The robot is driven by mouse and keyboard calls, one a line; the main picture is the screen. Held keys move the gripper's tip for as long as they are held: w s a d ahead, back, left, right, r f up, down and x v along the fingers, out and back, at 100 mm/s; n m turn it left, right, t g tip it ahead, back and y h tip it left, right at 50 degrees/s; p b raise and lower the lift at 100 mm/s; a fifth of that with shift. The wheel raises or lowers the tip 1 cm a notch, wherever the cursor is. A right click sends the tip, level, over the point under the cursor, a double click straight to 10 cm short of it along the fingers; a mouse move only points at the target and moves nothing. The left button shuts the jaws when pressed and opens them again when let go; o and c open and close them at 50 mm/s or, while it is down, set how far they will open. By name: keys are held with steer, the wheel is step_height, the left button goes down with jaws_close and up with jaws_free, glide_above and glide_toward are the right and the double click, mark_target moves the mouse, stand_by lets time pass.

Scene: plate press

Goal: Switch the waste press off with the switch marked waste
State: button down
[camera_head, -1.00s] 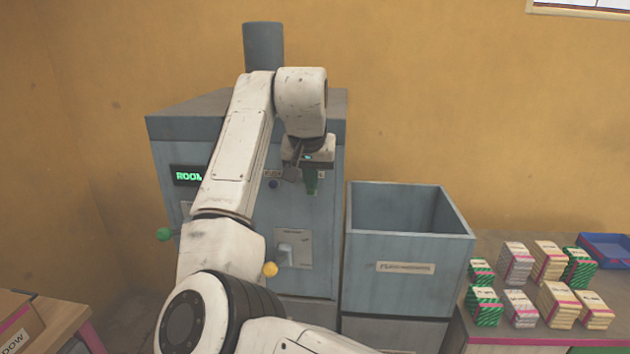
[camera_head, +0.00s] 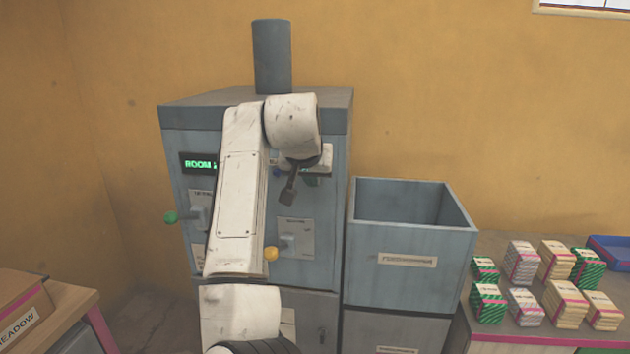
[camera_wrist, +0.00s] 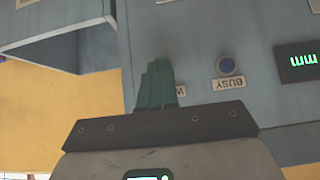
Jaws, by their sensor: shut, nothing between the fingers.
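The press (camera_head: 185,145) is a grey-blue cabinet with a pipe on top, behind my arm. In the wrist view, turned upside down, a small label (camera_wrist: 181,90) on its front shows a "W" at its visible end; my fingers cover the rest. No switch shows beside that label; the spot there is behind my fingers, so its position cannot be told. My gripper (camera_wrist: 158,85) has green fingers, shut and empty, pointing at the panel by this label. Whether they touch it is unclear. In the head view my wrist hides this part of the panel.
A round blue lamp or button (camera_wrist: 225,66) with a "BUSY" label sits beside my fingers, then a green-lit display (camera_wrist: 302,60). Levers with a green knob (camera_head: 170,217) and yellow knob (camera_head: 271,254) stick out. An open bin (camera_head: 410,265) stands right of the press.

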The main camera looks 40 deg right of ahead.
steer(key=t+h+b, duration=0.1)
steer(key=f+t+h+b, duration=0.1)
steer(key=b, duration=0.1)
steer(key=f+h+b, duration=0.1)
steer(key=b, duration=0.1)
steer(key=shift+s+a+f+t, duration=0.25)
steer(key=shift+s+a+t, duration=0.05)
steer(key=shift+t, duration=0.1)
steer(key=shift+r, duration=0.1)
steer(key=shift+r+p, duration=0.7)
